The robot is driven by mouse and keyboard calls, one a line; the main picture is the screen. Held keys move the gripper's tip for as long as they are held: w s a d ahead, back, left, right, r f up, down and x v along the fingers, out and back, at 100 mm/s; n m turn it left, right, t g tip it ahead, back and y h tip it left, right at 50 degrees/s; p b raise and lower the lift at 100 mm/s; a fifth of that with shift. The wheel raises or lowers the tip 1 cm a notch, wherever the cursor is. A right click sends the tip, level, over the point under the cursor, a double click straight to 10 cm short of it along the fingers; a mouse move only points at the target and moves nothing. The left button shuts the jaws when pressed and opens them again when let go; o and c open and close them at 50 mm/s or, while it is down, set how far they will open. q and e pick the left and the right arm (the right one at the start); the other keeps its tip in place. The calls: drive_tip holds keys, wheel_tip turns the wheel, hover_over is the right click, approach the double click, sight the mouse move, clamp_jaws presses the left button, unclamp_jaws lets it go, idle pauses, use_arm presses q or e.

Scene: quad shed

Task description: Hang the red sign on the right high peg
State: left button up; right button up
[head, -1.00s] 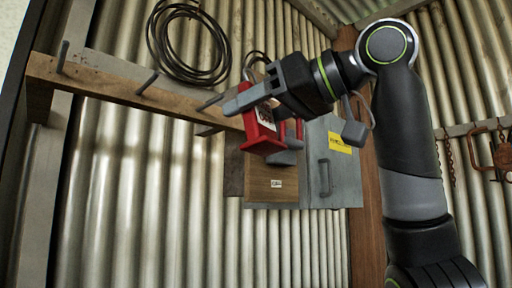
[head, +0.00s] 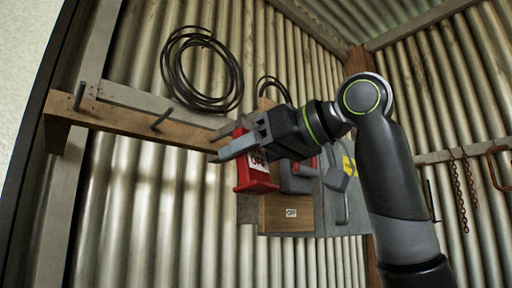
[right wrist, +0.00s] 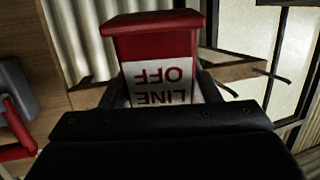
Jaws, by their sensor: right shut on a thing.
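The red sign (head: 254,182) has a white label, which reads "LINE OFF" upside down in the right wrist view (right wrist: 160,84). My right gripper (head: 240,148) is shut on it and holds it upright near the right end of a wooden rail (head: 120,119). The rail carries a left peg (head: 80,95), a middle peg (head: 162,116) and a right peg (head: 222,133). The right peg is just beside my fingers and partly hidden; I cannot tell whether the sign touches it. My left gripper is not in view.
A coil of black cable (head: 235,75) hangs above the rail. Chains (head: 470,185) hang at the far right. Corrugated wall lies behind; the space below the rail is clear.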

drive_tip(key=shift+w+a+f+p, duration=0.25)
drive_tip(key=shift+w+a, duration=0.25)
drive_tip(key=shift+w, duration=0.2)
drive_tip(key=shift+w+a+f+p, duration=0.15)
drive_tip(key=shift+w+a+p, duration=0.15)
drive_tip(key=shift+w+a, duration=0.3)
drive_tip(key=shift+w+a+f+p, duration=0.25)
drive_tip(key=shift+w+a, duration=0.15)
drive_tip(key=shift+w, duration=0.35)
drive_tip(key=o, duration=1.1)
